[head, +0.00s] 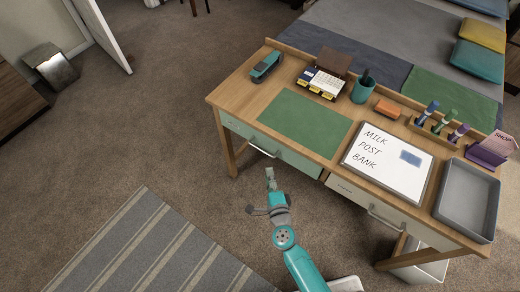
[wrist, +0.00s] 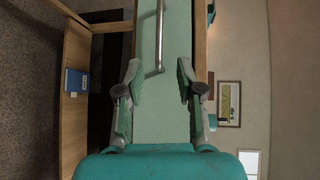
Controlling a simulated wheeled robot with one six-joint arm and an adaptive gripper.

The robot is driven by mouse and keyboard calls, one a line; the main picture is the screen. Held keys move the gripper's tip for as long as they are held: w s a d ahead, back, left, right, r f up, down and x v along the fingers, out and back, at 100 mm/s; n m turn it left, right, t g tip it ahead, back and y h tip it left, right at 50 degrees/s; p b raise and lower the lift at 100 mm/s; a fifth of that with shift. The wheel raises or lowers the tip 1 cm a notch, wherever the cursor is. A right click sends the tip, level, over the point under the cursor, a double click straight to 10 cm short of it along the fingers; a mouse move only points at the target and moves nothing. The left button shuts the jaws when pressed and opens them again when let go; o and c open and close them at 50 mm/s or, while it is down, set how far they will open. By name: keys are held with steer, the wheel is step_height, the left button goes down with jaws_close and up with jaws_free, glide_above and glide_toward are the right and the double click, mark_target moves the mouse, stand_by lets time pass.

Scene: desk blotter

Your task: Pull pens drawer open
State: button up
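The desk has two drawers with metal bar handles, and both look closed. The left drawer (head: 290,155) has a green front, and its handle (head: 263,151) is near the middle. The right drawer (head: 385,205) has a cream front. Small labels on the fronts are too small to read, so I cannot tell which is the pens drawer. My gripper (head: 269,180) is in front of the green drawer, apart from it. In the wrist view my gripper is open and empty, with the green front (wrist: 160,110) behind its fingers and the handle (wrist: 159,40) ahead, toward the top.
The desktop (head: 245,88) holds a green blotter (head: 305,122), a whiteboard (head: 387,160), a grey tray (head: 467,200), a teal cup (head: 362,92) and a pen rack with several markers. A striped rug (head: 150,250) lies on the floor at left. Floor before the green drawer is clear.

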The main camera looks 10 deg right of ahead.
mark_target(260, 149)
steer(key=shift+m, duration=0.5)
steer(key=w, duration=0.4)
steer(key=w+f, duration=0.1)
steer(key=w, duration=0.8)
steer(key=shift+a+f, duration=0.3)
steer(key=shift+f, duration=0.05)
jaws_close()
